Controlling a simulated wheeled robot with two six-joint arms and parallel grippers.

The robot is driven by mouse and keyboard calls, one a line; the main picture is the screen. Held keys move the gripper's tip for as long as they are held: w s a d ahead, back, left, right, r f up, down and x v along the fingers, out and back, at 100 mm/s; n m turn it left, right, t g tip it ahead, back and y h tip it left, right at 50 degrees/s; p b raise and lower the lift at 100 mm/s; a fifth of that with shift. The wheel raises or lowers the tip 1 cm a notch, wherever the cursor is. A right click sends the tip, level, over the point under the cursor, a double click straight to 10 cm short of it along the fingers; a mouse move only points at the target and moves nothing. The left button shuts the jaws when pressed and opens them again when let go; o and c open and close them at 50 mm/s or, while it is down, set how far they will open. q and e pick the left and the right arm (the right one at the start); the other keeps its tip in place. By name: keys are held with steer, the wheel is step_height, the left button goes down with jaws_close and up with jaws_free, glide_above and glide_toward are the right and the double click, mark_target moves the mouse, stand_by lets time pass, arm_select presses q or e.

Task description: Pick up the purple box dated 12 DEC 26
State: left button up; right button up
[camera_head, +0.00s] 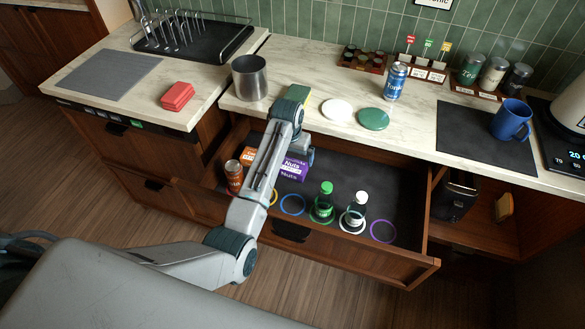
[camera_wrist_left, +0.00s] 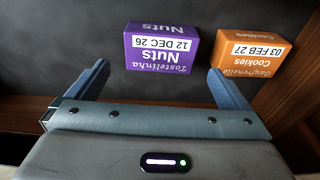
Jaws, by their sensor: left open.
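The purple box (camera_wrist_left: 160,49) is labelled Nuts and dated 12 DEC 26. It lies in the open drawer and also shows in the head view (camera_head: 295,172), partly hidden by my left arm. My left gripper (camera_wrist_left: 160,84) is open and empty, with the purple box ahead between the lines of its two fingers, apart from them. In the head view the left gripper (camera_head: 300,143) hangs over the back of the drawer. An orange Cookies box (camera_wrist_left: 250,54), dated 03 FEB 27, lies to the right of the purple box in the wrist view. My right gripper is not in view.
The open drawer (camera_head: 385,258) also holds an orange can (camera_head: 234,175), a green bottle (camera_head: 326,190), a white-capped bottle (camera_head: 360,198) and coloured rings. The counter edge overhangs its back. A metal cup (camera_head: 250,78) and a blue can (camera_head: 395,81) stand on the counter.

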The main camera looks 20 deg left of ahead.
mark_target(292, 165)
arm_select(q)
steer(key=shift+w+f+p, duration=0.25)
steer(key=shift+f+p, duration=0.1)
steer(key=shift+f, duration=1.35)
steer(key=shift+w+f+p, duration=0.2)
steer(key=shift+f+p, duration=0.1)
steer(key=shift+f, duration=1.35)
steer(key=c, duration=0.9)
steer(key=shift+r, duration=0.1)
